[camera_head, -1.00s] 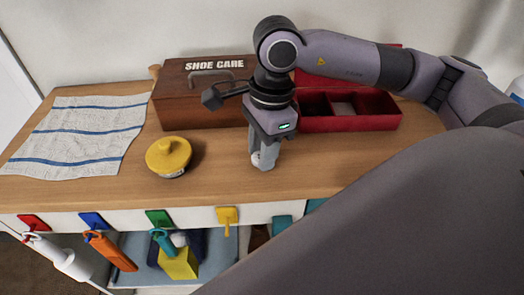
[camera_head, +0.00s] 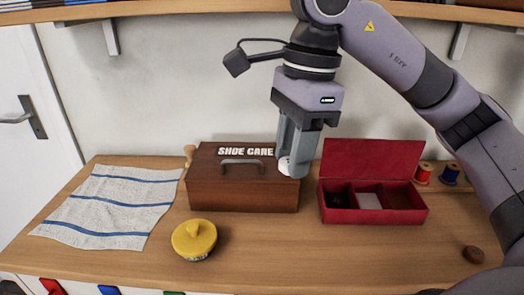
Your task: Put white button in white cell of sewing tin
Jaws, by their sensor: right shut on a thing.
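My right gripper (camera_head: 292,172) is shut on the white button (camera_head: 285,165), which shows at its fingertips. It holds the button above the worktop, in front of the right end of the shoe care box. The red sewing tin (camera_head: 374,218) stands open to the right of the gripper, its lid raised at the back. Its left cell looks dark, its middle cell (camera_head: 368,201) is white, and its right cell is dark reddish brown. The gripper is apart from the tin, up and to its left. My left gripper is not in view.
A brown shoe care box (camera_head: 243,190) stands left of the tin. A yellow-lidded jar (camera_head: 194,239) and a striped cloth (camera_head: 110,205) lie further left. Thread spools (camera_head: 423,174) stand behind the tin at right, and a brown round object (camera_head: 473,254) lies at front right. The front middle is clear.

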